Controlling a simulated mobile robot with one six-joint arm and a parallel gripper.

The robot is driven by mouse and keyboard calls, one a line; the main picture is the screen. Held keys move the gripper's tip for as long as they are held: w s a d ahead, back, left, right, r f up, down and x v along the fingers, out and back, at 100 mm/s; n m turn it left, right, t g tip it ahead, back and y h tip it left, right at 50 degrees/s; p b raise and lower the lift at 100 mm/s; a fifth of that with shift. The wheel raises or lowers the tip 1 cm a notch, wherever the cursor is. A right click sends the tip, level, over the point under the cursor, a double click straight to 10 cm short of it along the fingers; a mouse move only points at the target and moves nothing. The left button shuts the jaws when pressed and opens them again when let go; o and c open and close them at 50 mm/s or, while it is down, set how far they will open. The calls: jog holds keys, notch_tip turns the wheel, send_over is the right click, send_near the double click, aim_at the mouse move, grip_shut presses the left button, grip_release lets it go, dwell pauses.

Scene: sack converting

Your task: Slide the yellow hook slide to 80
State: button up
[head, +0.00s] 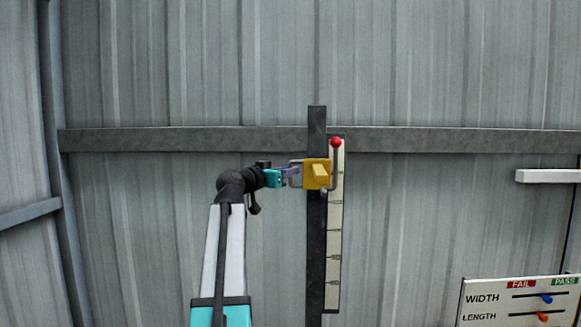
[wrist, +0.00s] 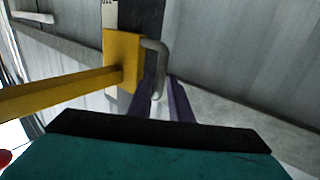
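The yellow hook slide (head: 317,173) sits on a dark vertical rail (head: 317,240), near the upper end of the pale scale strip (head: 335,235). The scale's numbers are too small to read in the head view. A grey bent handle (wrist: 163,62) comes off the side of the yellow block (wrist: 122,45) toward my gripper. My gripper (head: 289,175) is level with the slide, on its left. In the wrist view, the purple fingers of my gripper (wrist: 164,95) stand on either side of the handle. I cannot tell whether they press on it.
A red ball knob (head: 336,141) is at the top of the scale, close above the slide. A white board (head: 520,302) with width and length sliders is at the lower right. A white bar (head: 547,176) is at the right. A grey corrugated wall is behind.

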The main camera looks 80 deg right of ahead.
jog(key=shift+s+d, duration=0.3)
jog(key=shift+d, duration=0.35)
